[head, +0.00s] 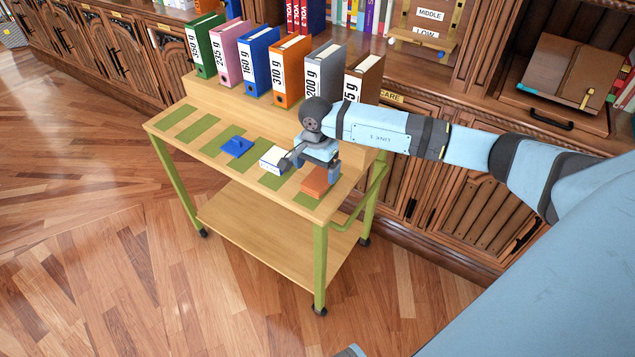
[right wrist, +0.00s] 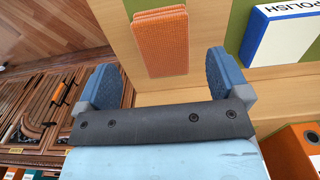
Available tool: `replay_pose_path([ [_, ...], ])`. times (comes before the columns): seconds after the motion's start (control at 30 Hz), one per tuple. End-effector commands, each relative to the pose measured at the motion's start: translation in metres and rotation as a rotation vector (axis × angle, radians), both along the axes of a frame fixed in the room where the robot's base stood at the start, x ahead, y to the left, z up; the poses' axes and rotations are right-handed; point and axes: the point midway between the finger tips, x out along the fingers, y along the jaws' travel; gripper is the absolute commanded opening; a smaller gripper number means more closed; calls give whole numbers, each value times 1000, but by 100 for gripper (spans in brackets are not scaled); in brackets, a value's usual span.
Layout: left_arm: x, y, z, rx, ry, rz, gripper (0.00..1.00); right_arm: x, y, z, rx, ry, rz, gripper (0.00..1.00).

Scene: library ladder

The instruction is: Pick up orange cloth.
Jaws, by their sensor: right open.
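The orange cloth (head: 317,182) is a small folded stack lying on a green stripe at the right end of the cart's top. In the right wrist view the orange cloth (right wrist: 162,44) lies beyond and between the two blue fingertips, not touching them. My right gripper (head: 313,168) is open and empty, just above and beside the cloth in the head view. It also shows in the right wrist view (right wrist: 158,75) with its fingers wide apart. My left gripper is in neither view.
The wooden cart (head: 180,145) has green stripes and a row of labelled binders (head: 292,70) on its raised back. A white and blue polish box (head: 272,160) lies just left of the cloth, and a blue object (head: 237,146) lies farther left. Cabinets (head: 455,190) stand behind.

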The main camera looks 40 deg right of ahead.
Motion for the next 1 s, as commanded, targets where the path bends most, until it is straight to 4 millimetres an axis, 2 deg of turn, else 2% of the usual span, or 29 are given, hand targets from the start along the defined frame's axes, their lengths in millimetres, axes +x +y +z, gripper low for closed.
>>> replay_pose_path([
  [0.17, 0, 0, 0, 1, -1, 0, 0, 1, -1, -10, 1, 1, -1, 94],
  [0.47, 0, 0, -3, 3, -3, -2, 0, 4, -2, -52, 3, 1, -2, 94],
  [0.7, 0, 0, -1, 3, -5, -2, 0, 5, -3, -54, 1, -1, -1, 94],
  [0.77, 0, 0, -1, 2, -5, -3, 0, 5, -3, -54, 1, -1, -1, 82],
  [0.93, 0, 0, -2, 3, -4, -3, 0, 5, -3, -54, 1, -1, -1, 43],
  [1.0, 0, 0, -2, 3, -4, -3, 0, 5, -3, -54, 1, -1, -1, 41],
])
